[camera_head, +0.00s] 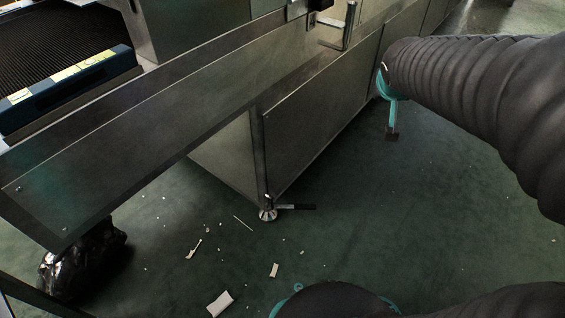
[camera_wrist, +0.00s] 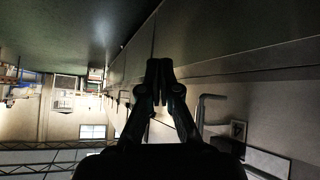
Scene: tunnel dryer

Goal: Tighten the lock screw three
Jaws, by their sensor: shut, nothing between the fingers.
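No screw in view is marked as lock screw three. In the head view, a bent metal handle (camera_head: 345,32) sticks out from the side of the steel dryer (camera_head: 310,130) near the top. A bent bar (camera_wrist: 202,112) shows right of my gripper in the wrist view, possibly the same handle. My gripper (camera_wrist: 158,66) is shut and empty, its fingertips together in front of the machine's side panel. It seems apart from the bar.
A levelling foot (camera_head: 268,214) stands under the dryer's corner, with a thin dark bar (camera_head: 297,207) beside it. A blue-edged conveyor (camera_head: 75,85) is at upper left. A shiny black bag (camera_head: 82,258) and white scraps (camera_head: 220,303) lie on the green floor.

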